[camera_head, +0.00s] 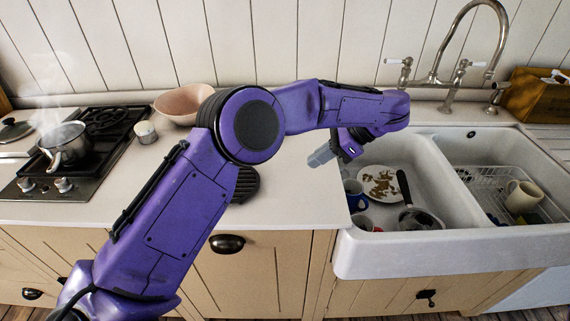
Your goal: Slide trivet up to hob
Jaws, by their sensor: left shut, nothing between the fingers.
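The trivet (246,185) is a dark, ridged disc lying flat on the pale worktop, partly hidden behind my left arm. The black hob (112,133) is set in the worktop at the far left, well apart from the trivet. My left arm reaches across the middle of the view. My left gripper (319,159) is shut and empty, to the right of the trivet and apart from it, near the sink's left edge. My right gripper is out of view.
A steaming pot (64,143) stands on the hob. A small white pot (145,132) and a pink bowl (185,103) stand right of it. The white double sink (430,252) holds dishes. Worktop (299,198) is clear between trivet and sink.

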